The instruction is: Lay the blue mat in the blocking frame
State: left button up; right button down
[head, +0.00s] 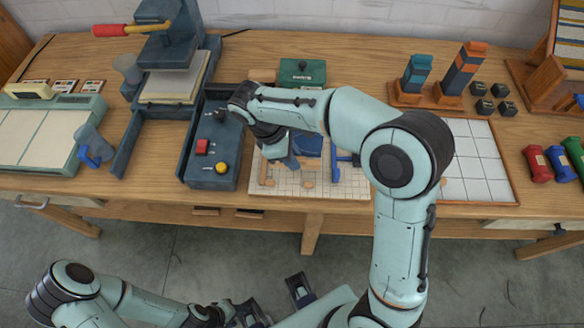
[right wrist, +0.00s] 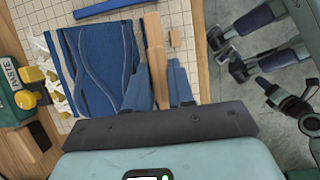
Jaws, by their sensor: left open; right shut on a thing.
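In the head view my right arm partly hides the mat (head: 306,146). My right gripper (right wrist: 157,88) is shut on a wooden bar (right wrist: 155,52) along the mat's right edge. I cannot tell whether bar and mat are joined. A wood-edged tray with large white squares (head: 478,158) lies to the right; it looks like the blocking frame. My left gripper (head: 275,302) is open and empty, low in front of the table.
A blue bar (head: 345,159) lies on the gridded board. A dark control box (head: 212,160) stands left of it, and a green box (head: 302,72) behind. My right arm crosses above the tray's left side.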

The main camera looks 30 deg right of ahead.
notch_tip(320, 180, down, 6)
jog(key=shift+r+b, duration=0.1)
jog(key=shift+b, duration=0.3)
jog(key=c, duration=1)
grip_release()
jog(key=p+v, duration=0.2)
jog(key=v, duration=1)
jog(key=shift+w, duration=0.1)
